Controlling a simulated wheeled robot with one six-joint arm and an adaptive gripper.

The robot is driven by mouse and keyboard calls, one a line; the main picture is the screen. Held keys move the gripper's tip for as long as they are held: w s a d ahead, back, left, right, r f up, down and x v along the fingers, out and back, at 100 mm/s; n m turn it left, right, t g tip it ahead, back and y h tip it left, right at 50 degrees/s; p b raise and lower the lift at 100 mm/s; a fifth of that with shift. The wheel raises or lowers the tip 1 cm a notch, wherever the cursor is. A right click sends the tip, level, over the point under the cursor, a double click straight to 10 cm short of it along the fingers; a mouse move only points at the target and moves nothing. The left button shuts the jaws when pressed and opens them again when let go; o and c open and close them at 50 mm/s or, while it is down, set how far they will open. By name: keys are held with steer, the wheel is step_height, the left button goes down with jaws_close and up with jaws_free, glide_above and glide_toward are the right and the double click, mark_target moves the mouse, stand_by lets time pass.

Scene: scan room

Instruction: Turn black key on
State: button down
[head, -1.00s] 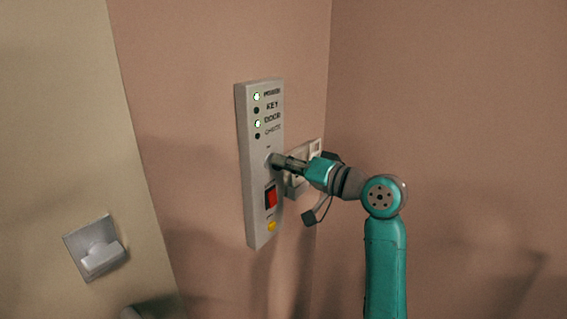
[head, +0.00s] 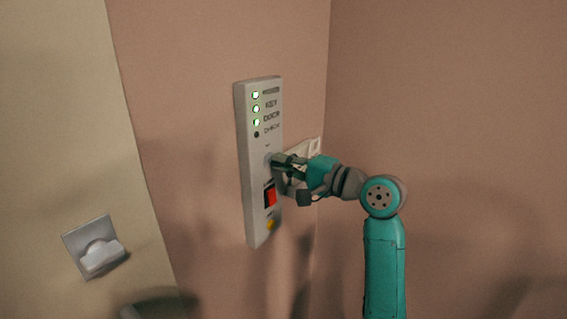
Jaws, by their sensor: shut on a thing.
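A tall grey control panel (head: 259,150) is fixed to the pinkish wall. It has a column of indicator lights at its top; the upper three lights glow, including the one beside the label KEY (head: 256,109), and the lowest is dark. My gripper (head: 277,160) is at the panel's middle right, shut on the black key, its fingertips touching or very close to the panel face. The key itself is mostly hidden by the fingers.
A red switch (head: 270,195) and a yellow button (head: 270,225) sit on the panel below my gripper. A white wall plate (head: 312,150) is behind my gripper near the room corner. A grey handle (head: 98,252) is on the beige surface at left.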

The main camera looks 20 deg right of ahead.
stand_by(0.4)
steer(key=c, duration=1.3)
jaws_free()
steer(key=v, duration=1.2)
